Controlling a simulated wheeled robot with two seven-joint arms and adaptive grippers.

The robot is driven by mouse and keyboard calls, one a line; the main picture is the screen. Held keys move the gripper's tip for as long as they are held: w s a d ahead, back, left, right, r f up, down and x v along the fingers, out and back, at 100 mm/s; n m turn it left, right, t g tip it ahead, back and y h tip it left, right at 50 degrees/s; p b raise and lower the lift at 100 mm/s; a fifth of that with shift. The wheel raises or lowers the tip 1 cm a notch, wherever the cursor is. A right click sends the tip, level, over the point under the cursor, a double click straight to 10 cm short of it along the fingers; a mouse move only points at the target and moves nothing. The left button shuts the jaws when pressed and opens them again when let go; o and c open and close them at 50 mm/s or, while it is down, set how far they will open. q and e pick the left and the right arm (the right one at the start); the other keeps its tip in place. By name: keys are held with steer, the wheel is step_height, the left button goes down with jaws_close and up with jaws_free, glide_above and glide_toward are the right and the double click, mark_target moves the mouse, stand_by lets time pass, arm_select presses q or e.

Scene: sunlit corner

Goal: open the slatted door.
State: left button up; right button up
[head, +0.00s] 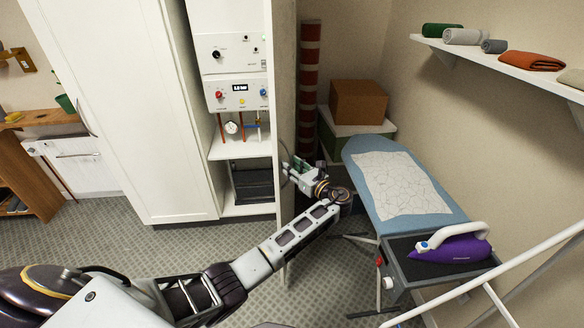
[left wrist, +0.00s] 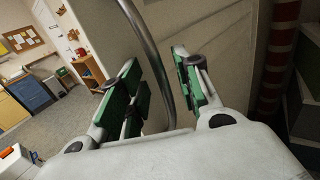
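The door (head: 284,90) stands swung out from the right side of the white cabinet, seen nearly edge-on in the head view. A curved metal handle (left wrist: 146,45) runs between the green-padded fingers of my left gripper (left wrist: 158,80). The fingers are apart, with gaps to the handle on both sides. In the head view my left gripper (head: 298,168) is at the door's outer side, and the handle is mostly hidden there. My right gripper is not in view.
The cabinet's interior holds a boiler panel (head: 238,95) and a dark box (head: 253,182). An ironing board (head: 455,215) with a purple iron (head: 456,248) stands to the right of the door. A cardboard box (head: 358,102) and a striped column (head: 309,80) are behind. A white rail frame (head: 500,278) is at front right.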

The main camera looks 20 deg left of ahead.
arm_select(q)
steer(key=v, duration=1.2)
stand_by(0.4)
steer(key=shift+s, duration=0.1)
stand_by(0.5)
